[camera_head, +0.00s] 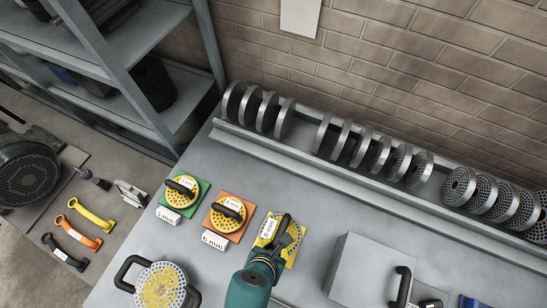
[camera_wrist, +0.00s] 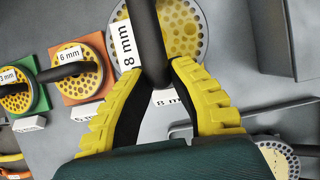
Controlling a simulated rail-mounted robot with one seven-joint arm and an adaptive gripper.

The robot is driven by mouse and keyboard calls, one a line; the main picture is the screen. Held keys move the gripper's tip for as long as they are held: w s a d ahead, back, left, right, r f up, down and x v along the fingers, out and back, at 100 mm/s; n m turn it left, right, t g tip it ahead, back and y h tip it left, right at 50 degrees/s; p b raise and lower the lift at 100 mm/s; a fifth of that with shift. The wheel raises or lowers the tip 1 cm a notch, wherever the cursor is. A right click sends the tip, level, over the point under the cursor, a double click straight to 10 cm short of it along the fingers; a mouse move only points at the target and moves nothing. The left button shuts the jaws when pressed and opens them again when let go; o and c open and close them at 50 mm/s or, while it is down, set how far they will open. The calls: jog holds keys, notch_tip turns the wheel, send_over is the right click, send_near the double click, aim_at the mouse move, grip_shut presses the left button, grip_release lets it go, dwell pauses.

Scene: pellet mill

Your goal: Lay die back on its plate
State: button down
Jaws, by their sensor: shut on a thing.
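The round die (camera_head: 291,236) has a holed yellow face with a grey rim and a black handle. An "8 mm" tag (camera_wrist: 127,47) hangs beside the handle (camera_wrist: 148,30). In the wrist view the die face (camera_wrist: 184,28) shows behind the handle. My gripper (camera_head: 283,226) is shut on the handle; its yellow fingers (camera_wrist: 158,72) grip it from both sides. A white label block (camera_wrist: 168,98) is partly hidden behind the handle.
Dies with handles lie on a green plate (camera_head: 161,209) and an orange plate (camera_head: 213,231) to the left. A two-handled sieve-like disc (camera_head: 160,286) stands in front. A grey box (camera_head: 350,262) is at right. A rack (camera_head: 300,151) of several discs runs along the wall.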

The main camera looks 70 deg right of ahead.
jog(key=shift+w+f+b, duration=0.1)
jog(key=shift+f+b, duration=1.05)
jog(key=shift+f, duration=2.45)
jog(key=shift+f, duration=0.15)
jog(key=shift+f, duration=0.35)
jog(key=shift+f, duration=0.15)
jog(key=shift+f, duration=0.6)
jog(key=shift+f, duration=0.15)
jog(key=shift+f, duration=0.45)
jog(key=shift+f+p, duration=0.2)
jog(key=shift+p, duration=0.4)
